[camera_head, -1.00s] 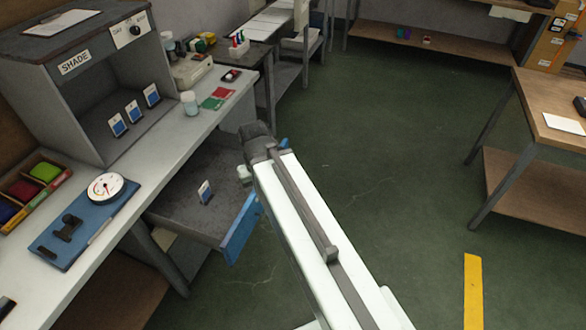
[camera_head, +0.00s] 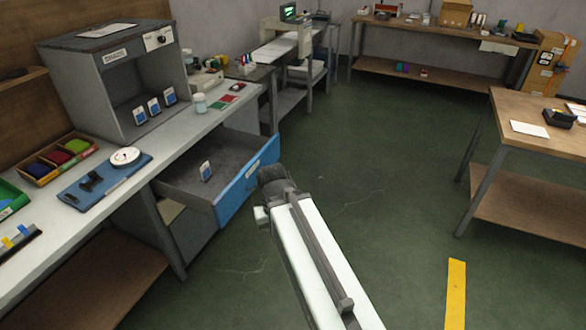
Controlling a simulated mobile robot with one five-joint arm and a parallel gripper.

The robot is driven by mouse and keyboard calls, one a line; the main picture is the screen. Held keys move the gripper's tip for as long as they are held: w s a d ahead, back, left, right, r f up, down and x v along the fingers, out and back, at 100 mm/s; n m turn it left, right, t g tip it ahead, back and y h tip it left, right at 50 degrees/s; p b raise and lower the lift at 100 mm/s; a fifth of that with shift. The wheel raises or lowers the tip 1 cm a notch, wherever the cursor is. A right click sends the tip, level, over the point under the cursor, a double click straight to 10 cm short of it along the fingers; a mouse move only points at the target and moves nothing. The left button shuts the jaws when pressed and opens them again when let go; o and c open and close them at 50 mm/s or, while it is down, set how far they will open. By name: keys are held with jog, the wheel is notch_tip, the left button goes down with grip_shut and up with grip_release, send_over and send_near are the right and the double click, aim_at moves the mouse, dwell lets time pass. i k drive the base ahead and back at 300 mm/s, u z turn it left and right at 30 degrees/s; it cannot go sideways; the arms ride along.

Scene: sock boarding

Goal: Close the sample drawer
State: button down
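The sample drawer (camera_head: 190,178) is pulled out from under the grey workbench, with its blue front (camera_head: 246,180) toward the open floor. My gripper (camera_head: 274,180) is at the far end of my white arm, just right of the blue front in the picture. My arm's end hides its fingers, so I cannot tell whether it is open or shut, or whether it touches the front.
The workbench (camera_head: 150,160) carries a grey shade booth (camera_head: 110,75), a dial gauge (camera_head: 125,156) on a blue mat and a jar (camera_head: 200,103). A wooden table (camera_head: 510,165) stands at the right. The green floor between is clear, with a yellow stripe (camera_head: 456,290).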

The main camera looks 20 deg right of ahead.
aim_at(236, 156)
jog(key=u, duration=0.7)
jog(key=i, duration=1.8)
jog(key=z, duration=0.25)
